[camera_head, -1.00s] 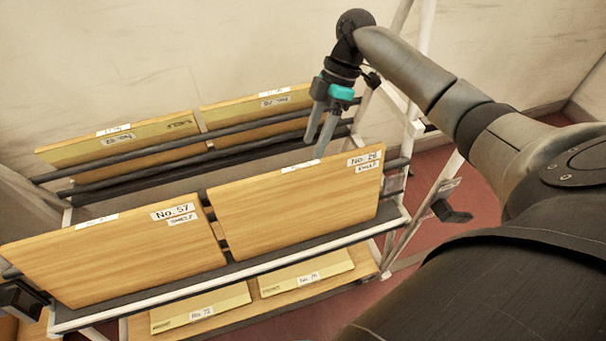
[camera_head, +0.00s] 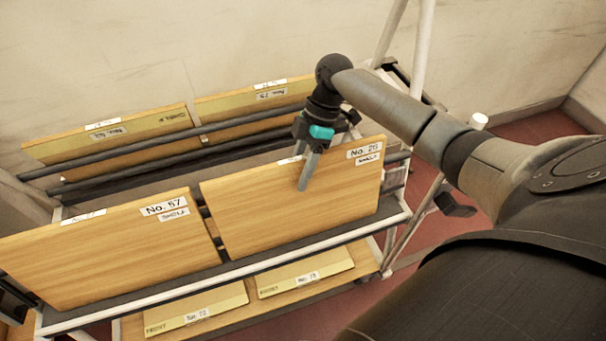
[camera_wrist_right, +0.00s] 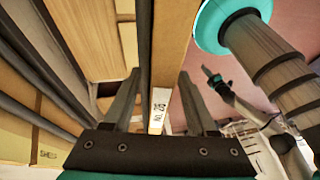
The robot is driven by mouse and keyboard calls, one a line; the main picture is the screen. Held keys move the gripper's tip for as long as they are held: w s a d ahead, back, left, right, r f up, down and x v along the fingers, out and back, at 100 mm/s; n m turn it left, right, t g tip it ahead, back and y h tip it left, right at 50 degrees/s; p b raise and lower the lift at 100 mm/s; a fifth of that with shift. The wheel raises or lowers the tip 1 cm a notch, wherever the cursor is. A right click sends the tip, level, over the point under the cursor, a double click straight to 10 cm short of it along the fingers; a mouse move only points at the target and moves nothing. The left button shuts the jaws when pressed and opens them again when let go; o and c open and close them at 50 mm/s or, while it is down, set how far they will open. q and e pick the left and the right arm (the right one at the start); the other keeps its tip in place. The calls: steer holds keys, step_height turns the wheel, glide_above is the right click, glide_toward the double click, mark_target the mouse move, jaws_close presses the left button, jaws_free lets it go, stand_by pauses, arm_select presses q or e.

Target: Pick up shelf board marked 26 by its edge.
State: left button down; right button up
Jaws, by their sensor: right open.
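The shelf board marked 26 (camera_head: 275,212) leans in the near row of the rack, on the right, with its number label at its upper right corner. My right gripper (camera_head: 303,172) is open at the board's top edge. One finger shows in front of the board's face; the other is hidden behind it. In the right wrist view the board's edge (camera_wrist_right: 172,55), with its white label, runs between the two open fingers (camera_wrist_right: 158,88). A small teal and dark part (camera_wrist_right: 216,82), possibly my left gripper, shows there; its jaws are unclear.
Board 57 (camera_head: 110,245) stands just left, across a narrow gap. Two boards (camera_head: 110,135) (camera_head: 255,108) stand in the back row behind dark rails (camera_head: 150,153). Two more boards (camera_head: 195,310) (camera_head: 305,279) lie on the lower shelf. A white post (camera_head: 422,45) rises at right.

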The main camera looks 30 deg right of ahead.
steer(key=shift+c, duration=0.3)
jaws_close()
steer(key=shift+r, duration=0.1)
stand_by(1.0)
